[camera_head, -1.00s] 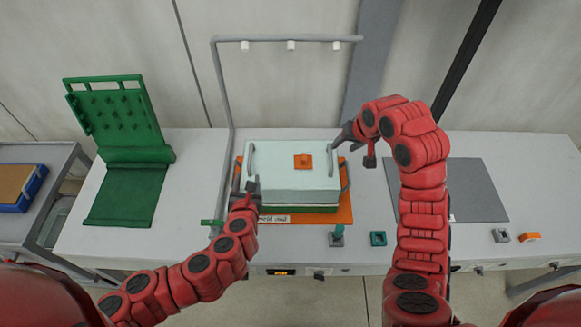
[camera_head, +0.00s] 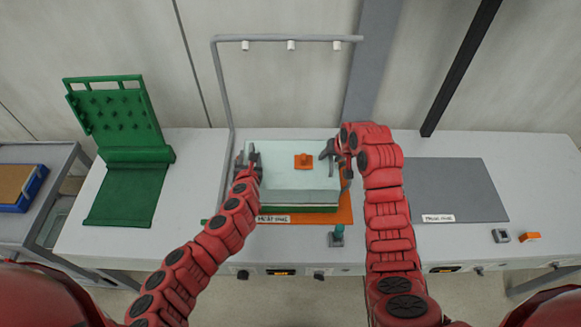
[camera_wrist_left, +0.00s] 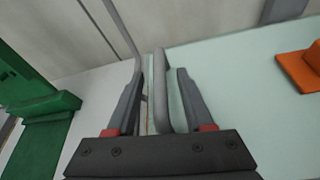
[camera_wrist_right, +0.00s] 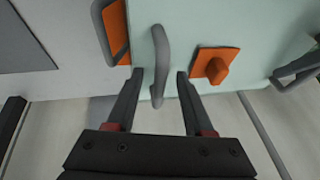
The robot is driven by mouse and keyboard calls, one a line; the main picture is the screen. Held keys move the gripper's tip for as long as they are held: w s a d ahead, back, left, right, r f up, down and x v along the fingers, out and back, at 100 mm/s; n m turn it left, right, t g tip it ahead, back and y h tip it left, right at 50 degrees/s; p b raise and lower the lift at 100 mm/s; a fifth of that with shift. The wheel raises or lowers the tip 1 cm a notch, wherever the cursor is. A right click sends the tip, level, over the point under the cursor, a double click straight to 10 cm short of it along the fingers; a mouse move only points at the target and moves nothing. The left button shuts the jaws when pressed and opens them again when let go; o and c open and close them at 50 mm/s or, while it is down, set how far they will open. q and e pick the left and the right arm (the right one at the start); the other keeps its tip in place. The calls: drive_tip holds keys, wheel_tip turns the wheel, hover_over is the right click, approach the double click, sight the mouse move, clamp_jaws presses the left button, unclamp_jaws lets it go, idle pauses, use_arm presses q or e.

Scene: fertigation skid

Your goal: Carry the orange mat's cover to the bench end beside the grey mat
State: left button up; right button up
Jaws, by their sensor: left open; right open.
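The cover (camera_head: 300,180), a pale mint box top with an orange square tab (camera_head: 303,161), sits over the orange mat (camera_head: 345,210). My left gripper (camera_head: 252,152) is open at its left end. In the left wrist view the left grey handle (camera_wrist_left: 163,95) stands between the parted fingers. My right gripper (camera_head: 334,152) is open at the right end. In the right wrist view the right handle (camera_wrist_right: 160,55) reaches between the fingertips. Both grippers are empty. The grey mat (camera_head: 455,185) lies flat to the right, partly behind my right arm, with a white label.
A grey pipe frame (camera_head: 290,39) with white nozzles arches behind the cover. A green pegged stand (camera_head: 118,120) is at the bench's left. A grey-and-teal fitting (camera_head: 337,236) stands in front. Small grey (camera_head: 501,236) and orange (camera_head: 530,237) pieces lie front right. The right bench end is otherwise clear.

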use_arm(q)
drive_tip(key=shift+w, duration=0.1)
use_arm(e)
drive_tip(key=shift+f, duration=0.15)
use_arm(q)
clamp_jaws()
use_arm(e)
clamp_jaws()
idle(1.1)
